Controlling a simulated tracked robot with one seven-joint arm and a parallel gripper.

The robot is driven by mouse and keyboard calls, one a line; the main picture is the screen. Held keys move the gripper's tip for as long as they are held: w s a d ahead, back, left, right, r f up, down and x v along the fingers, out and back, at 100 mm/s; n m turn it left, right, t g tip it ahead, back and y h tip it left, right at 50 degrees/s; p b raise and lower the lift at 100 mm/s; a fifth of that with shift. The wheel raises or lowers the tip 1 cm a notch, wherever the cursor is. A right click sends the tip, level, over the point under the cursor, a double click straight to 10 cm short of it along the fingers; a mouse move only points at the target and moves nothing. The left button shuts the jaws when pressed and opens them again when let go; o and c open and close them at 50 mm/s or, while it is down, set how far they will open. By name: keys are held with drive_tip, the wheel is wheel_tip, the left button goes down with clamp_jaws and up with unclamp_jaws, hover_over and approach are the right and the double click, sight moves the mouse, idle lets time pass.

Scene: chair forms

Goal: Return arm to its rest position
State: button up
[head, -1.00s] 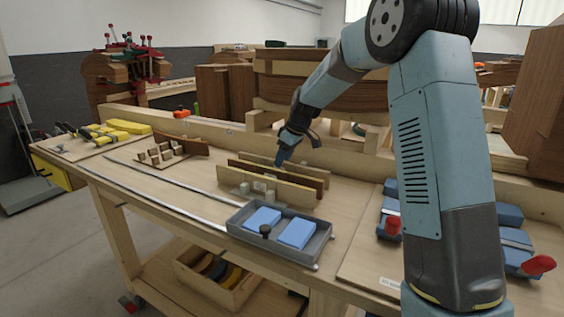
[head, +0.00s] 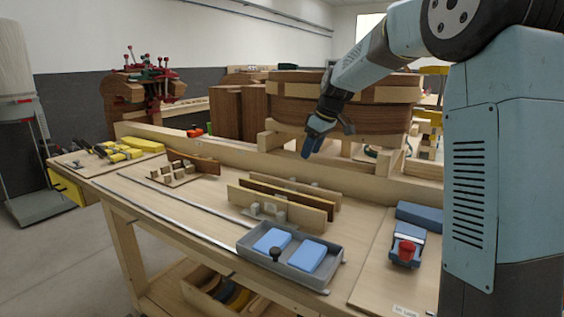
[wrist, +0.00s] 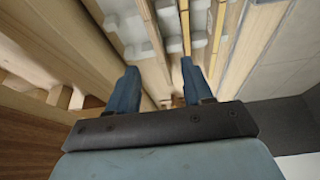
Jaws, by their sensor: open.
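My gripper (head: 312,146) is in the head view, raised above the workbench (head: 210,205) near its back ledge, behind and above the upright wooden boards (head: 290,197). Its two blue fingers point down. In the wrist view the two fingers (wrist: 158,88) stand apart with nothing between them. Beyond them the boards (wrist: 218,30) show edge-on in pale holders. My blue-grey arm reaches in from the right of the head view.
A grey tray (head: 334,262) with two blue blocks is at the bench front. A blue clamp with a red knob (head: 407,250) is at right. Curved wooden forms (head: 345,115) stand behind the bench. Yellow-handled tools lie at left.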

drive_tip(key=s+d+r+m+t+h, duration=0.1)
drive_tip(key=s+d+m, duration=0.2)
drive_tip(key=s, duration=0.7)
drive_tip(key=s+d+r+m+h, duration=0.1)
drive_tip(key=s+d+m, duration=0.15)
drive_tip(key=s, duration=0.75)
drive_tip(key=s+d+r+m+t+h, duration=0.1)
drive_tip(key=s+d+r+m, duration=0.15)
drive_tip(key=s, duration=0.75)
drive_tip(key=s+d+f+m, duration=0.2)
drive_tip(key=s+f, duration=0.3)
drive_tip(key=s, duration=0.4)
drive_tip(key=shift+s+d+m+t, duration=0.15)
drive_tip(key=shift+d+m+t, duration=0.2)
drive_tip(key=shift+d, duration=0.25)
